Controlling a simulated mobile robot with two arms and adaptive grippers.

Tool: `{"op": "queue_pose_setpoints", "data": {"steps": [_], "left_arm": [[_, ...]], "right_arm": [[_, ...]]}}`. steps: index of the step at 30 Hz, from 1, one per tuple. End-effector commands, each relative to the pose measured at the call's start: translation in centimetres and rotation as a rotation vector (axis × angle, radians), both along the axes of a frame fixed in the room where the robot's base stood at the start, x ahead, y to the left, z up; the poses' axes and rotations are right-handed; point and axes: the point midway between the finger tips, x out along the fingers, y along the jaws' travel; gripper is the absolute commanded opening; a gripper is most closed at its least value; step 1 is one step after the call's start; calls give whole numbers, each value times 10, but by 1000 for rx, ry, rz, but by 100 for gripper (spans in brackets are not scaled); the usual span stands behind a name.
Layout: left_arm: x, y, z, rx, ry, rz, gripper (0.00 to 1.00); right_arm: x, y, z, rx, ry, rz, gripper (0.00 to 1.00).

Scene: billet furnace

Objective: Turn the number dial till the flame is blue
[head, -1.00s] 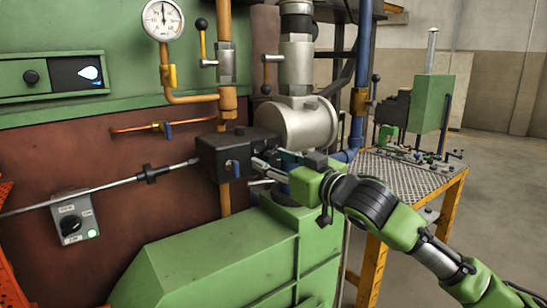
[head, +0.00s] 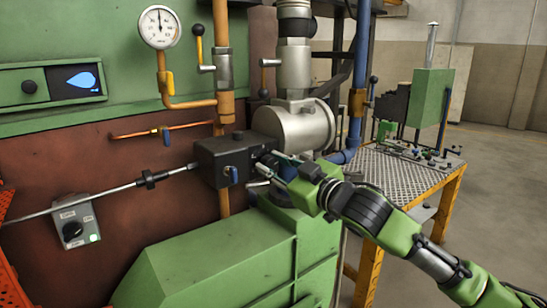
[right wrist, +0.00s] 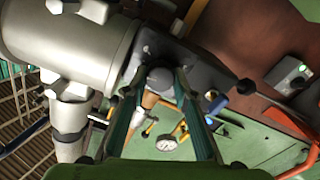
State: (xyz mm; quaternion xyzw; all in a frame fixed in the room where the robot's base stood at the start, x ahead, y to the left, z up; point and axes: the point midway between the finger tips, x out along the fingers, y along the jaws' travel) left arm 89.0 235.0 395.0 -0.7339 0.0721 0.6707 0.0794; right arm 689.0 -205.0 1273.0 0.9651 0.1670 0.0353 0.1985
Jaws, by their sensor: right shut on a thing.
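The dark burner box (head: 222,158) is mounted in front of the brown furnace wall. My right gripper (head: 277,162) is shut on a dark round knob (head: 268,157) at the box's right side, seemingly the number dial. In the right wrist view the knob (right wrist: 159,79) sits between the two fingertips (right wrist: 156,88); no numbers can be read on it. The flame display (head: 80,79) on the green panel shows a blue flame with a pale edge. My left gripper is not in view.
A pressure gauge (head: 159,27) and pipes stand above. A grey switch box (head: 75,222) is lower left. The silver blower (head: 296,128) is close behind my gripper; a mesh-topped table (head: 400,178) stands at right.

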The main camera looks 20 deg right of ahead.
Motion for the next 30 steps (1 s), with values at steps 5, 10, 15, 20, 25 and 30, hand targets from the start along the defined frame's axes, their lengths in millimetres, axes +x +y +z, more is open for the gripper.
{"op": "queue_pose_setpoints", "data": {"steps": [5,10,15,20,25,30], "left_arm": [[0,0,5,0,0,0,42],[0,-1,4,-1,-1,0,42],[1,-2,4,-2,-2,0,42],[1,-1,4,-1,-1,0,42],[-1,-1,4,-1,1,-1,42],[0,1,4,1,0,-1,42]], "right_arm": [[-3,9,-6,-46,-9,20,4],[-3,9,-7,-44,-9,20,4],[-3,8,-6,-44,-8,17,42],[-2,6,-4,-45,-12,12,42],[-2,5,-3,-45,-13,9,42],[-1,4,-3,-45,-14,8,42]]}}
